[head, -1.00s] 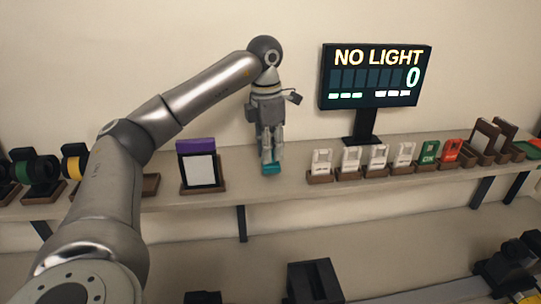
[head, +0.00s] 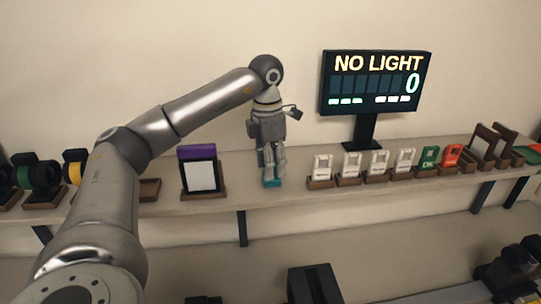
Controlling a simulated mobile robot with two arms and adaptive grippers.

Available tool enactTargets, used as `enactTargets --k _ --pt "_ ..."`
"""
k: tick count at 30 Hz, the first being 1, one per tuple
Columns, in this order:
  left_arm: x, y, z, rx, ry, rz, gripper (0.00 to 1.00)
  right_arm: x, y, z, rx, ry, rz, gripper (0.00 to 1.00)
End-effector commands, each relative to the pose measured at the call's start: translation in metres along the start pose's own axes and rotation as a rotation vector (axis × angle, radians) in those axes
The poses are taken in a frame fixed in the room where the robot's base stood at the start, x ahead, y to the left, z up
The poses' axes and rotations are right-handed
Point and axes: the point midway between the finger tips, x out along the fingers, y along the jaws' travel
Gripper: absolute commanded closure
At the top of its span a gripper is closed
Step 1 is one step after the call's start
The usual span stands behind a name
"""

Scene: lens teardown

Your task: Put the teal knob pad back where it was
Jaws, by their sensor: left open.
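The gripper is open. My right gripper is not in view.
The shelf (head: 330,202) holds a framed white card (head: 202,177) to the left and several small stands with white, green and red pieces to the right. A "NO LIGHT" display (head: 376,82) stands behind. An empty wooden tray (head: 149,188) sits left of the card.

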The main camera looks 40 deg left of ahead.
Motion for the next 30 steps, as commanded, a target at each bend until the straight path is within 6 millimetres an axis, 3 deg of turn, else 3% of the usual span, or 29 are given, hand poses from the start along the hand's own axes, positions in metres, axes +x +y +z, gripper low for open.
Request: enactTargets --k 5,11,18,30 --pt "-0.019 0.0 0.002 0.0 -0.006 0.001 0.59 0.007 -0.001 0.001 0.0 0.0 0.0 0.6" --pt "-0.066 0.0 0.001 0.001 -0.008 0.002 0.59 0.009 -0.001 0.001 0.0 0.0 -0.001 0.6" --pt "-0.102 0.0 0.001 0.0 -0.003 0.002 0.59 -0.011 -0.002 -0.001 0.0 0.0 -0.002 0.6" --pt "-0.12 0.0 0.0 0.001 -0.001 0.0 0.59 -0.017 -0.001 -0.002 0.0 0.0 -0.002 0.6"
